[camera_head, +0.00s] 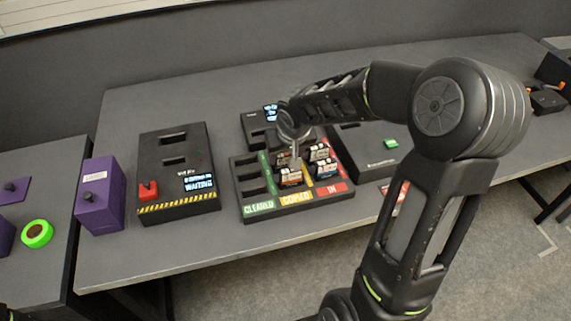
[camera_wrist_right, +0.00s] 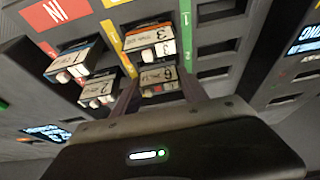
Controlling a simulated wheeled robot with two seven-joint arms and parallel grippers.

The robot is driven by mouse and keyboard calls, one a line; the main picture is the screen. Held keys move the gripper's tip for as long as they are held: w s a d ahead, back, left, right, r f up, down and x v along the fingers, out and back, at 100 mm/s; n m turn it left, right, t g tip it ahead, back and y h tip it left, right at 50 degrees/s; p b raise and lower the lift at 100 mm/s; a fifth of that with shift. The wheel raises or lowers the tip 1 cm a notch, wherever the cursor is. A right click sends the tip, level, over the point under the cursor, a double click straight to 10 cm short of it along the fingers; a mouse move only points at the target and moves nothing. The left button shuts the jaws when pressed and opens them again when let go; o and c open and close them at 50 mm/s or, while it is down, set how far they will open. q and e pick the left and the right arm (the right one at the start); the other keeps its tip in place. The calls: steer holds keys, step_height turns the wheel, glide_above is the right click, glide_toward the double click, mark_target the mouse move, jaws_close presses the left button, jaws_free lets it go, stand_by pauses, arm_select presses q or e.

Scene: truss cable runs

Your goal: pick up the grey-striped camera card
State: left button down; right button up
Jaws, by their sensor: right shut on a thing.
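In the wrist view a pale camera card marked 6 (camera_wrist_right: 160,79) stands between the two fingers of my right gripper (camera_wrist_right: 158,94), which is shut on it. Its upper edge looks greyish, but the stripe is hard to make out. In the head view my right gripper (camera_head: 295,158) points down over the middle, COPIED column of the black card tray (camera_head: 250,217). I cannot tell whether the held card is clear of its slot. A card marked 3 with an orange stripe (camera_wrist_right: 149,42) is close beside it. My left gripper is not in view.
Two more cards, one blue-edged (camera_wrist_right: 76,61) and one marked 2 (camera_wrist_right: 99,88), stand in the neighbouring IN column. A black device with a red switch (camera_head: 178,180) is left of the tray. A black box with a green piece (camera_head: 390,143) is to the right.

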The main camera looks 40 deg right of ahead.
steer(key=c, duration=0.6)
steer(key=shift+r, duration=0.1)
step_height(320, 180, up, 10)
steer(key=shift+f, duration=0.1)
stand_by(0.8)
